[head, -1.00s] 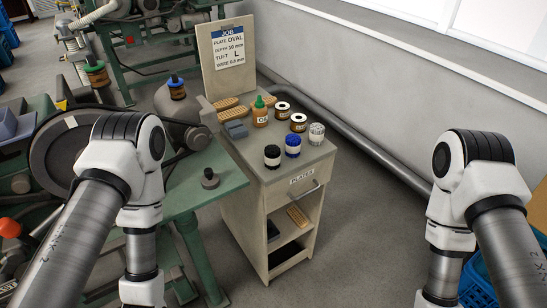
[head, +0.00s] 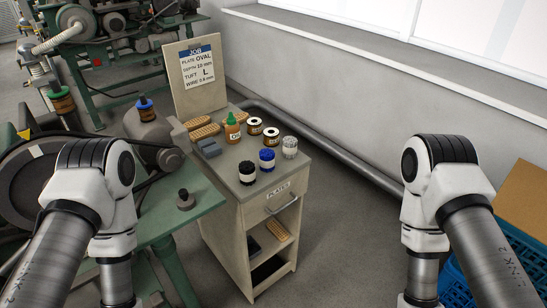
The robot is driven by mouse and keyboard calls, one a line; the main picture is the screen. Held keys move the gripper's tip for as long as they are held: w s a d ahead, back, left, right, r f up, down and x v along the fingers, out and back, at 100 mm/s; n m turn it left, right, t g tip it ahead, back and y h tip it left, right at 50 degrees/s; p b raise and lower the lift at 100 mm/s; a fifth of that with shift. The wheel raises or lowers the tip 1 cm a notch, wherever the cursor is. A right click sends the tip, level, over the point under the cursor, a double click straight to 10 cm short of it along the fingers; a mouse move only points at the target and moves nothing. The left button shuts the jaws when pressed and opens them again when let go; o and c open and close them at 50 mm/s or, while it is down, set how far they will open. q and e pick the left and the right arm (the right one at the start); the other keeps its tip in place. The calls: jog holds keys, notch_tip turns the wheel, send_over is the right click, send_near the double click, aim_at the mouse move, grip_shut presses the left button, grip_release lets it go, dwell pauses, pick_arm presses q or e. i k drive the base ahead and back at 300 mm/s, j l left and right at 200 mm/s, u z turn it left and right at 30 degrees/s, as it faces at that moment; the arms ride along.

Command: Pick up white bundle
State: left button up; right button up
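The white bundle (head: 290,146), a short whitish-grey bristle bundle, stands upright on the right edge of the small cabinet's top (head: 222,178). A blue bundle (head: 267,160) with a white band and a black bundle (head: 247,173) with a white band stand in a row to its left and nearer. My arms come in at the lower left and lower right. Both grippers are below the picture, so neither their state nor anything in them shows. Nothing touches the white bundle except the cabinet top.
Behind the bundles are two spools (head: 271,136), an orange bottle (head: 232,128), oval brush plates (head: 204,131) and a grey block (head: 208,148). A job board (head: 196,75) stands behind. A green machine table (head: 205,200) adjoins at left. A blue crate (head: 520,262) and cardboard box (head: 525,196) stand right.

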aim_at(289, 144)
jog(key=i+j+z, duration=0.2)
jog(key=z, duration=0.3)
jog(key=i+j+z, duration=0.25)
jog(key=z, duration=0.25)
jog(key=i+j+z, duration=0.1)
jog(key=j+z, duration=0.4)
